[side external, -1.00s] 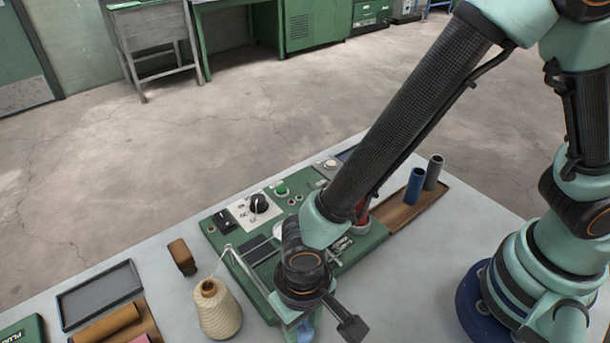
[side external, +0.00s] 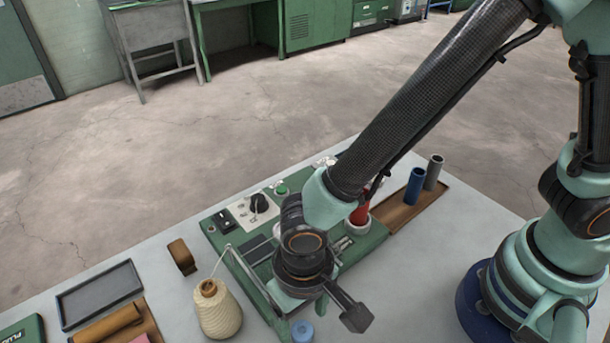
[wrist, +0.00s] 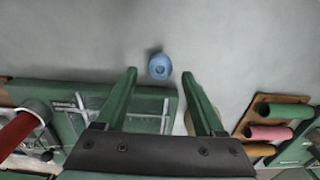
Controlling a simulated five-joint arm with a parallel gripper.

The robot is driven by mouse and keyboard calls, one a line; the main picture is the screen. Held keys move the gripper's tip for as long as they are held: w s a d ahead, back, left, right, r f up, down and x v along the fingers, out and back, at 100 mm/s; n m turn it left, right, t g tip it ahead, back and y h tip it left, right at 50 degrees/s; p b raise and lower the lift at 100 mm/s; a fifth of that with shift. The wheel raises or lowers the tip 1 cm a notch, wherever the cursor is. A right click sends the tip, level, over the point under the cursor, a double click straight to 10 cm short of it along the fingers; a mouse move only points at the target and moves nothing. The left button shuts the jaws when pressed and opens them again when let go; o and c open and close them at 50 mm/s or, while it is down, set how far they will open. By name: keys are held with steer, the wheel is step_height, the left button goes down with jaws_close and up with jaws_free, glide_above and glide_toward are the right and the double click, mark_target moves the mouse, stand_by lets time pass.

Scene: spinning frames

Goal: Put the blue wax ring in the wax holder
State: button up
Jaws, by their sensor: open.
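The blue wax ring (side external: 302,331) lies on the grey table in front of the green machine, near the bottom edge of the side view. In the side view the fingers are mostly hidden under my wrist. I cannot make out the wax holder for certain; my arm covers part of the green machine (side external: 262,252).
A cream yarn cone (side external: 217,310) stands left of the ring. A red cone (side external: 361,212) stands on the machine. Blue and grey tubes (side external: 415,187) stand on a brown tray at the right. A dark tray (side external: 100,294) and a brown block (side external: 181,256) are at the left.

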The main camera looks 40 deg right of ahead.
mark_target(303, 329)
step_height(303, 329, up, 9)
steer(key=w+d+r+t, duration=0.1)
steer(key=w+d+r, duration=0.3)
steer(key=d, duration=0.3)
steer(key=w+d+r+t+y, duration=0.1)
steer(key=w+d+r, duration=0.3)
steer(key=d, duration=0.3)
steer(key=shift+w, duration=0.35)
steer(key=d+r+t, duration=0.1)
steer(key=d, duration=0.3)
steer(key=d+r+t, duration=0.1)
steer(key=d+r, duration=0.1)
steer(key=d, duration=0.3)
steer(key=d+r+t+h, duration=0.1)
steer(key=d, duration=0.4)
steer(key=shift+d+r, duration=0.1)
steer(key=shift+r, duration=0.05)
steer(key=shift+c, duration=0.3)
steer(key=shift+s+d+r, duration=0.1)
steer(key=shift+d, duration=0.3)
steer(key=shift+c, duration=0.7)
